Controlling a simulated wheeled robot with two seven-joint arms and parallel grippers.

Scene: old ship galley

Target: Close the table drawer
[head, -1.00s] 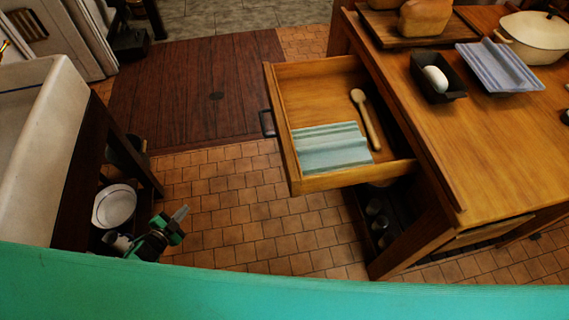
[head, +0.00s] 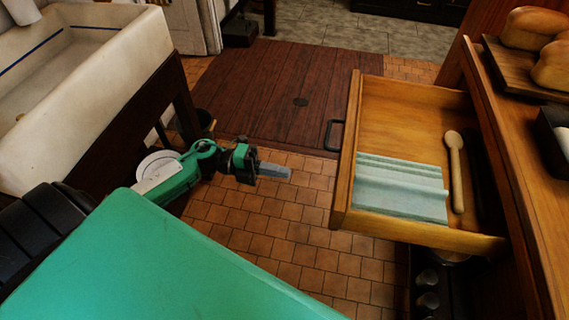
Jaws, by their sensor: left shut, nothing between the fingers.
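The wooden table drawer (head: 345,190) is pulled far out of the table (head: 520,200) at the right. Its dark handle (head: 334,135) is on the front panel, facing left. A striped folded cloth (head: 402,188) and a wooden spoon (head: 455,170) lie inside, with a dark long object beside the spoon. My left gripper (head: 275,170) is shut and empty. It points right, toward the drawer front, to the left of it and apart from it. My right gripper does not show.
A white sink (head: 90,90) on a dark stand is at the left, close to my left arm. Bread loaves (head: 530,27) lie on a board on the table. Tiled floor (head: 290,240) and a wooden floor panel (head: 270,100) are clear between sink and drawer.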

